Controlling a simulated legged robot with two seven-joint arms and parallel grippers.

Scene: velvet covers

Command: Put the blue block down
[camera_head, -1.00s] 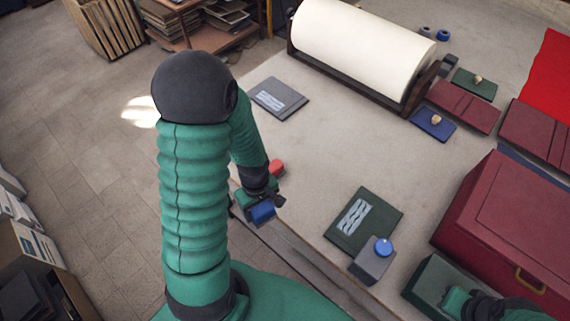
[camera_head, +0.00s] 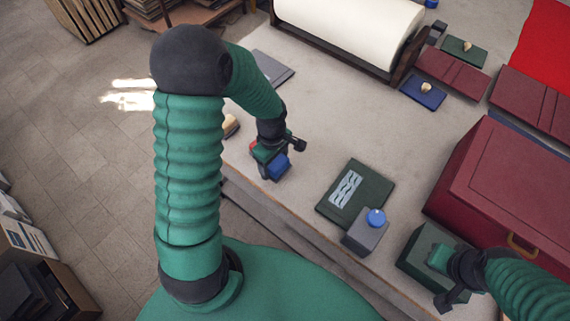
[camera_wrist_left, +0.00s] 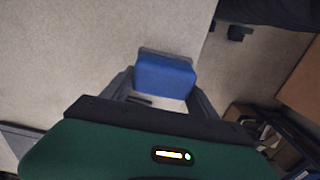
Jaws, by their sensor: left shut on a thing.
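The blue block (camera_head: 279,168) is in my left gripper (camera_head: 274,163), near the table's front edge. In the left wrist view the blue block (camera_wrist_left: 165,75) sits between the two fingers of the left gripper (camera_wrist_left: 160,90), with pale tabletop behind it. A dark grey rim shows along its far side. I cannot tell whether the block touches the table. My right gripper (camera_head: 447,268) is at the lower right, by a dark green box (camera_head: 416,250); its fingers are not clear.
A red piece (camera_head: 253,146) shows partly behind my left gripper. A dark green book (camera_head: 368,182) and a grey box with a blue knob (camera_head: 365,237) lie to the right. A large maroon case (camera_head: 508,200) stands further right. Bare tabletop (camera_head: 325,130) lies between gripper and paper roll (camera_head: 350,28).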

